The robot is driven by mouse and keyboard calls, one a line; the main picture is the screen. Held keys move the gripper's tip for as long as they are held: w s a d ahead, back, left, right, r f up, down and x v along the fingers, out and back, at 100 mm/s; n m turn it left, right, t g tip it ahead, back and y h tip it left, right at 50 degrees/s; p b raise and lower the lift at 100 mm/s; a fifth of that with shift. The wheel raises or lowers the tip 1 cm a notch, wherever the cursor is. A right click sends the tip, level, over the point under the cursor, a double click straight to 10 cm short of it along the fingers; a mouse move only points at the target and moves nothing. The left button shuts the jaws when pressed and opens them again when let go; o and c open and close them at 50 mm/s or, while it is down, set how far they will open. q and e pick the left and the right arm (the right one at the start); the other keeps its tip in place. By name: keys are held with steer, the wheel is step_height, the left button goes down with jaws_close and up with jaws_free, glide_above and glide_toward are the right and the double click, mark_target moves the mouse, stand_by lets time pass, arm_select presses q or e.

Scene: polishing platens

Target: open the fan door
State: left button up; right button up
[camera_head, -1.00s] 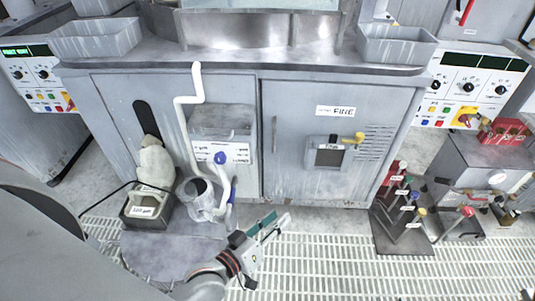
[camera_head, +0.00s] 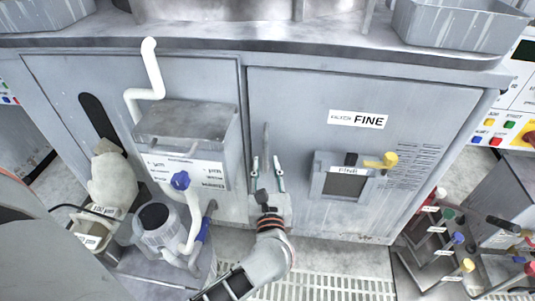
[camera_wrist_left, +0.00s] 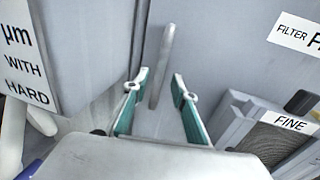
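The grey cabinet door (camera_head: 300,115) with a "FINE" label is closed, on the right half of the cabinet front in the head view. Its upright grey bar handle (camera_head: 266,142) is near its left edge; the handle (camera_wrist_left: 163,55) also shows in the left wrist view. My left gripper (camera_head: 267,168) is open at the lower part of the handle. In the wrist view its teal-padded fingers (camera_wrist_left: 160,88) stand apart, one to each side of the handle's lower end; contact cannot be told. My right gripper is not in view.
A grey box with white pipe (camera_head: 185,125) and a cup-like vessel (camera_head: 158,222) stand left of the door. A small framed window with a yellow knob (camera_head: 382,161) is on the door. A rack of coloured handles (camera_head: 440,240) stands at lower right.

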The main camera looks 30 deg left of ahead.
mark_target(265, 155)
arm_select(q)
steer(key=shift+x, duration=2.65)
jaws_close()
